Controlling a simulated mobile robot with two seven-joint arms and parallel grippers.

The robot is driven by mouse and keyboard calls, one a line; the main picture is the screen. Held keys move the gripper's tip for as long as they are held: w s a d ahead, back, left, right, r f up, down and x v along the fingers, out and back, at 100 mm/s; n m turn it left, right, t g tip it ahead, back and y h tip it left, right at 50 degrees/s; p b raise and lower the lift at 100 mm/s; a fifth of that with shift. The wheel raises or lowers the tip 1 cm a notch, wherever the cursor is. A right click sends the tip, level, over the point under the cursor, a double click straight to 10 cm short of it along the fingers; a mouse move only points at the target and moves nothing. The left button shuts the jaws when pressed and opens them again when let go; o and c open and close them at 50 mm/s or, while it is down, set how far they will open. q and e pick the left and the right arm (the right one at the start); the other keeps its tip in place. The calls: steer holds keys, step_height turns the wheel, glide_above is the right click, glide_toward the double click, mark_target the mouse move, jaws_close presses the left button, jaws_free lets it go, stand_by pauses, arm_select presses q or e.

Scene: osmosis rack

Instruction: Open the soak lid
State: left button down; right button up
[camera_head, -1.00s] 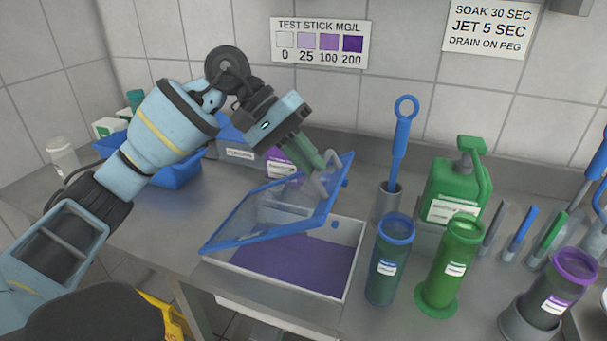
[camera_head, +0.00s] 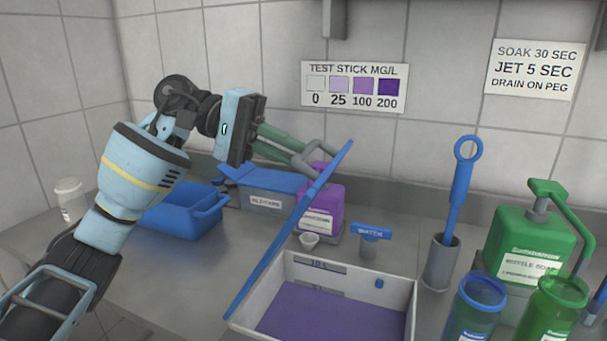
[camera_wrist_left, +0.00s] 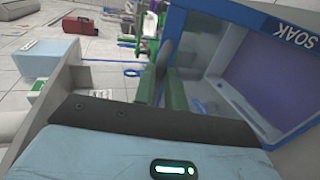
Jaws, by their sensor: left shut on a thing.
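The soak lid (camera_head: 284,231), a clear panel in a blue frame, stands steeply raised and nearly edge-on over the left side of the white soak tub (camera_head: 400,292). Purple liquid shows in the tub. My left gripper (camera_head: 300,152), with green fingers, is shut on the lid's grey handle (camera_head: 322,148) near the lid's upper edge. In the left wrist view the lid's blue frame (camera_wrist_left: 215,28) carries the word SOAK. The green fingers (camera_wrist_left: 168,88) show there, but the grip itself is partly hidden. My right gripper is not in view.
A purple jug (camera_head: 322,205) and a blue-lidded grey box (camera_head: 262,200) stand behind the lid. A blue bin (camera_head: 180,218) is to the left. A blue-handled brush (camera_head: 457,190) and a green soap jug (camera_head: 525,245) stand to the right. Bare counter lies left of the tub.

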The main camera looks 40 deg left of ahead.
arm_select(q)
steer(key=s+a+h+b, duration=0.1)
steer(key=a+h+b, duration=0.1)
steer(key=a, duration=0.4)
steer(key=s+a+t+h+b, duration=0.1)
steer(key=s+a+h+b, duration=0.1)
steer(key=a+b, duration=0.2)
steer(key=shift+a+r+h, duration=0.3)
steer(key=shift+a+r, duration=0.15)
steer(key=shift+a, duration=0.75)
steer(key=c, duration=1.5)
jaws_free()
steer(key=shift+o, duration=0.2)
